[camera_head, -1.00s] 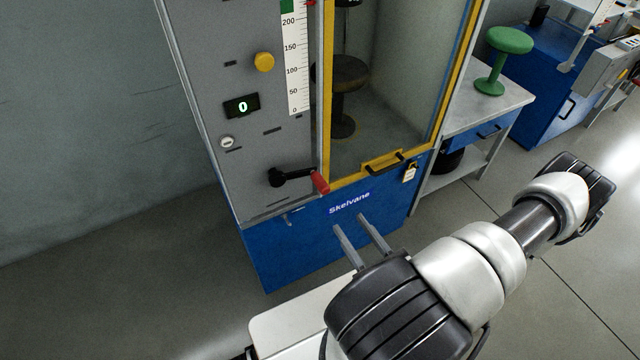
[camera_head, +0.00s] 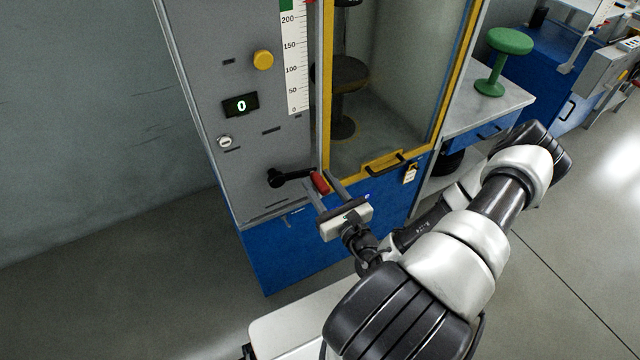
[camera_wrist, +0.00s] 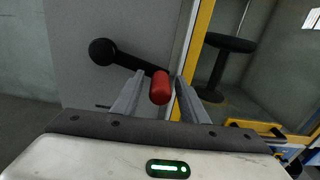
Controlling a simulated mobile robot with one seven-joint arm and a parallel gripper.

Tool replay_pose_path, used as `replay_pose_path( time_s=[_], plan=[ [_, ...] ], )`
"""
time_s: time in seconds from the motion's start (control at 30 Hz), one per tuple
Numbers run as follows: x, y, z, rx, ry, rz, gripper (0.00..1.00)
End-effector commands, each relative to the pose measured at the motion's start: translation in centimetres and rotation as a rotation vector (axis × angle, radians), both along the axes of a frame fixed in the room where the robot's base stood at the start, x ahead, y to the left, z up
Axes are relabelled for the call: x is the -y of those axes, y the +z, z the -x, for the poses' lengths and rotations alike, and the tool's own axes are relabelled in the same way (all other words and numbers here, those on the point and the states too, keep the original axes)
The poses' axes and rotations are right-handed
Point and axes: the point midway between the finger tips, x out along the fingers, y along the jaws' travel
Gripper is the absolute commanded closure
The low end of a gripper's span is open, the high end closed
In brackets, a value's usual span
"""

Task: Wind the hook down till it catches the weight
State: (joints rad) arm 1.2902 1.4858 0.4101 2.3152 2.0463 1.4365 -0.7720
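A black crank with a red handle (camera_head: 320,183) sits low on the machine's grey front panel (camera_head: 250,190). The red handle also shows in the wrist view (camera_wrist: 160,88). My gripper (camera_head: 322,185) is open in front of the crank; in the wrist view its two fingers (camera_wrist: 157,95) stand on either side of the red handle, with visible gaps. Behind the glass door is a dark round weight-like stool shape (camera_head: 346,75), partly hidden by the frame. It also shows in the wrist view (camera_wrist: 228,42). The hook cannot be made out.
The panel has a yellow knob (camera_head: 263,60), a display (camera_head: 240,105) reading 0 and a scale (camera_head: 297,60). A bench with a green stool (camera_head: 497,60) stands right.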

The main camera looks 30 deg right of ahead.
Motion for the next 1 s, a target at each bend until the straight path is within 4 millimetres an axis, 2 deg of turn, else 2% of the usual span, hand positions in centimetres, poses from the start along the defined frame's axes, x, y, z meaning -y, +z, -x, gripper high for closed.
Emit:
replay_pose_path(
  time_s=[0.2,0.43,0.67,0.83,1.0],
  plan=[
    [0.0,0.0,0.0,0.000,0.000,0.000,0.60],
    [0.0,0.0,0.0,0.000,0.000,0.000,0.99],
    [0.0,0.4,0.0,0.000,0.001,0.015,1.00],
    [0.1,2.2,0.0,0.005,0.003,0.130,1.00],
    [0.3,2.8,-0.1,0.012,0.000,0.230,1.00]
  ],
)
